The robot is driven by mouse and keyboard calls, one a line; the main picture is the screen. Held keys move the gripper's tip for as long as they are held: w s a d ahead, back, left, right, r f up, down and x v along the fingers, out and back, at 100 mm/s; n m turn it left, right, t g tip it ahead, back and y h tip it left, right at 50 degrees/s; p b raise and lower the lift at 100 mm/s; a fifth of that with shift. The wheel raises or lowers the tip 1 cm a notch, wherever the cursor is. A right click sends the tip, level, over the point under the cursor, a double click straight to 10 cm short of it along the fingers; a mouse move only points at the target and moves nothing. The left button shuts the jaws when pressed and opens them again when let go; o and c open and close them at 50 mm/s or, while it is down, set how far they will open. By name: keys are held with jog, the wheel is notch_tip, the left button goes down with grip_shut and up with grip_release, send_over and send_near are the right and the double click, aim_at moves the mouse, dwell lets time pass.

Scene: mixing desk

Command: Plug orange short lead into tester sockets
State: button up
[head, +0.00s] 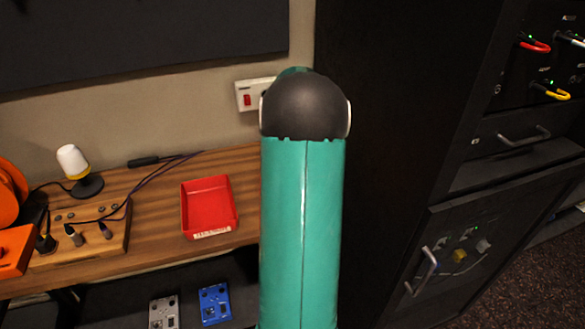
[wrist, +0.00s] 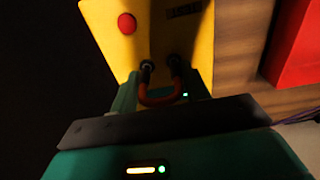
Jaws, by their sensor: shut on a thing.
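The yellow tester (wrist: 112,45) fills the top of the wrist view, with a red button and a dark label. The orange short lead (wrist: 162,102) is a small U-shaped loop just below the tester. Its two dark plug ends point at the tester face and meet the two dark sockets (wrist: 175,61) there; I cannot tell how deep they sit. My gripper (wrist: 162,88) is shut on the orange lead, with a teal finger on either side. In the head view my arm hides the gripper, lead and tester.
A red tray (head: 209,208) lies on the wooden bench (head: 160,197), with a white lamp (head: 73,161) and a cable-filled wooden block (head: 115,240) to its left. A dark rack (head: 450,170) stands right, with a red lead (head: 534,45) and yellow lead (head: 551,92). Pedals sit below the bench.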

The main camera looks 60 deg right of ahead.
jog(key=shift+f, duration=0.6)
dwell(0.4)
jog(key=o, duration=1.4)
jog(key=shift+c, duration=0.2)
notch_tip(320, 180, up, 14)
jog(key=shift+f, duration=0.1)
